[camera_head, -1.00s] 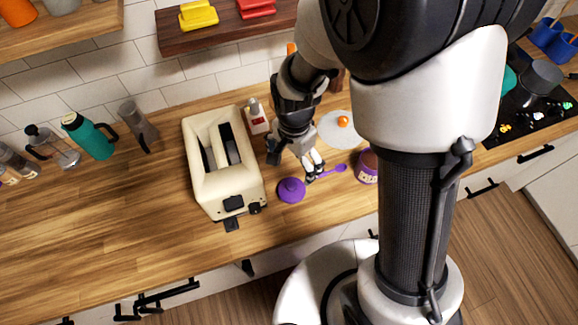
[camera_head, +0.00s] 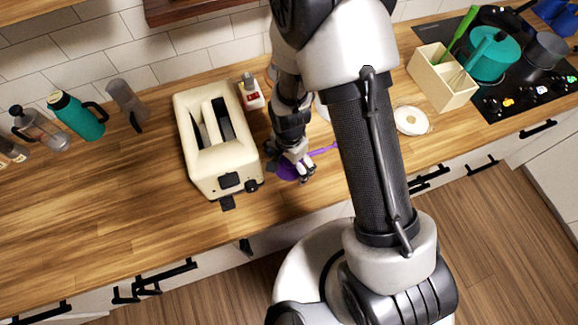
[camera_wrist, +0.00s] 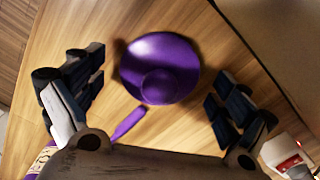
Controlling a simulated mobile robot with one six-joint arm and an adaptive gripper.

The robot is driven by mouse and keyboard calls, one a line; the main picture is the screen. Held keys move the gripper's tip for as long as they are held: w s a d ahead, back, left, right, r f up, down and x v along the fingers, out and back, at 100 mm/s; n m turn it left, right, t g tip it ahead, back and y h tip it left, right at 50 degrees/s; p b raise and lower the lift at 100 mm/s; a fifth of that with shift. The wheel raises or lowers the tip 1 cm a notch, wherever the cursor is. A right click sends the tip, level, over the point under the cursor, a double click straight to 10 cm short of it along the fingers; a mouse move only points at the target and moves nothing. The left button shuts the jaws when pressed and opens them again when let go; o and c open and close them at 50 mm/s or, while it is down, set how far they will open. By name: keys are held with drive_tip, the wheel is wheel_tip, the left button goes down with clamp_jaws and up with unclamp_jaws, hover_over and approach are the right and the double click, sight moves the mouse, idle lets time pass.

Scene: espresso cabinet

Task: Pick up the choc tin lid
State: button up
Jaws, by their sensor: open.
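The choc tin lid is a round purple lid (camera_wrist: 160,58) with a knob on top. It lies on the wooden counter. In the wrist view it sits between and a little beyond the spread fingers of my gripper (camera_wrist: 158,92). In the head view my gripper (camera_head: 298,172) is right over the lid (camera_head: 285,170) and hides much of it. The gripper is open and holds nothing. I cannot tell whether a finger touches the lid.
A purple spoon (camera_wrist: 129,123) lies close to the lid. The cream toaster (camera_head: 215,135) stands just left of my gripper, and a small white-and-red bottle (camera_head: 250,95) stands behind. The counter's front edge is near. Part of the purple tin (camera_wrist: 42,158) shows at the wrist view's lower left.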

drive_tip(key=shift+f, duration=0.15)
drive_tip(key=shift+c, duration=0.5)
drive_tip(key=c, duration=0.9)
drive_tip(key=shift+o, duration=0.2)
